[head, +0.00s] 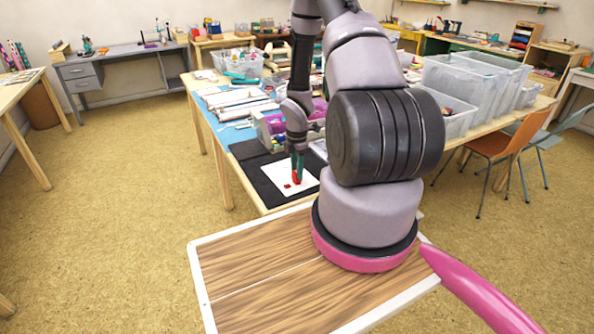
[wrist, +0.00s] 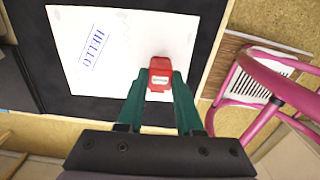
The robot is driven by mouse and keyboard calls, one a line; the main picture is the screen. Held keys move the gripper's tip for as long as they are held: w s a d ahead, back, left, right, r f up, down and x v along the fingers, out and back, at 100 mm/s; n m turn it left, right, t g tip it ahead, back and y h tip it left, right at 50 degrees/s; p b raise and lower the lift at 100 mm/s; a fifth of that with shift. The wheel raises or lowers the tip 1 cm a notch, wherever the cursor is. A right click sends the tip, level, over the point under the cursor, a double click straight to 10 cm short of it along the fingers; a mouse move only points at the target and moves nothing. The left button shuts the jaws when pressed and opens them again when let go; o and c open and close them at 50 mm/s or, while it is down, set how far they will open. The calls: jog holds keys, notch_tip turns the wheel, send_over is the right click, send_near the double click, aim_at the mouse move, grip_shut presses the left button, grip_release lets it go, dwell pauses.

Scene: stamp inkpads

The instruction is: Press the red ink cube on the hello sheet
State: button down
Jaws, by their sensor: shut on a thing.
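The white hello sheet (head: 283,171) lies on a black mat (head: 259,181) at the near corner of the table. In the wrist view, the sheet (wrist: 125,72) shows blue HELLO lettering (wrist: 94,46) inside a thin frame. My gripper (head: 298,172), with teal fingers, points down over the sheet. It is shut on the red ink cube (wrist: 160,70), which also shows in the head view (head: 296,181). The cube is close to the sheet edge, apart from the lettering. I cannot tell if it touches the paper. A small dark red patch (head: 287,186) shows beside it; its nature is unclear.
Behind the sheet, the table (head: 237,177) holds a blue mat with papers (head: 238,101) and several crowded items. Clear plastic bins (head: 465,82) stand at the back right. An orange chair (head: 500,140) is at the right. Floor at the left is free.

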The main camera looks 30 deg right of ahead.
jog(key=shift+r, duration=0.1)
jog(key=shift+r, duration=2.65)
